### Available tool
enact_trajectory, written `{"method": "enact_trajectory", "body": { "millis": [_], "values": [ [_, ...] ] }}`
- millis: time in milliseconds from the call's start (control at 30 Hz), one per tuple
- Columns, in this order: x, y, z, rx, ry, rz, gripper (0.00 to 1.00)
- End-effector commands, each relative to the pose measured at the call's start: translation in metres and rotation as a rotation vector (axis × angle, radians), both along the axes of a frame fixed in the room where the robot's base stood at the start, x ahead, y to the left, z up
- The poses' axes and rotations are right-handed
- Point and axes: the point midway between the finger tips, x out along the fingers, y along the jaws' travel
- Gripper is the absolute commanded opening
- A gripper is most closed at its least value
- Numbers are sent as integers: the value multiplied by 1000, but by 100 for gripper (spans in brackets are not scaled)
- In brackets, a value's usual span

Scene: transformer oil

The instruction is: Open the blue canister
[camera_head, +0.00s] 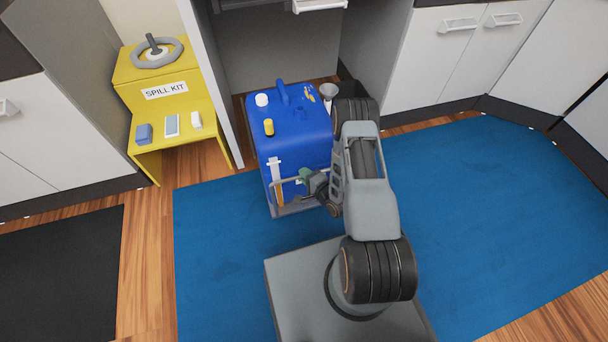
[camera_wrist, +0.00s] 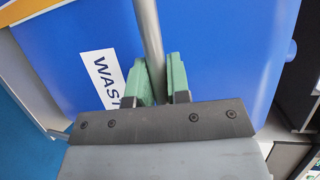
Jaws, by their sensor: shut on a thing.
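The blue canister (camera_head: 310,148) stands upright in front of the open cabinet bay, on a grey wheeled-looking base (camera_head: 300,207). A white cap (camera_head: 262,100) and a yellow cap (camera_head: 269,127) sit on its top, with a raised blue handle (camera_head: 284,92) at the back. My gripper (camera_head: 303,177) is low at its front side. In the wrist view my green gripper fingers (camera_wrist: 159,78) are shut on a grey bar (camera_wrist: 148,35) in front of the canister's blue wall (camera_wrist: 215,50) and a white label (camera_wrist: 103,78). My arm hides the canister's right front.
A yellow spill kit stand (camera_head: 130,98) with a grey valve wheel (camera_head: 157,52) and small items stands at left. A funnel (camera_head: 328,91) is behind the canister's right corner. White cabinets (camera_head: 445,50) line the back. The blue mat (camera_head: 460,210) is clear at right.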

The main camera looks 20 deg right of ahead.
Motion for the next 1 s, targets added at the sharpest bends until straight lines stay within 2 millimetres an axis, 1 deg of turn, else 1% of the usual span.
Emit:
{"method": "enact_trajectory", "body": {
  "millis": [167,200,400,467,667,767,867,1000],
  "values": [
    [1,2,1,1,-2,4,0],
    [1,2,0,1,-2,4,19],
    [1,3,0,0,-3,7,38],
    [1,4,0,0,-3,8,42],
    [1,3,1,0,-3,7,42],
    [-2,1,2,1,-1,6,42],
    [-12,-3,4,1,0,3,42],
    [-36,-14,10,2,2,-1,42]
  ]
}}
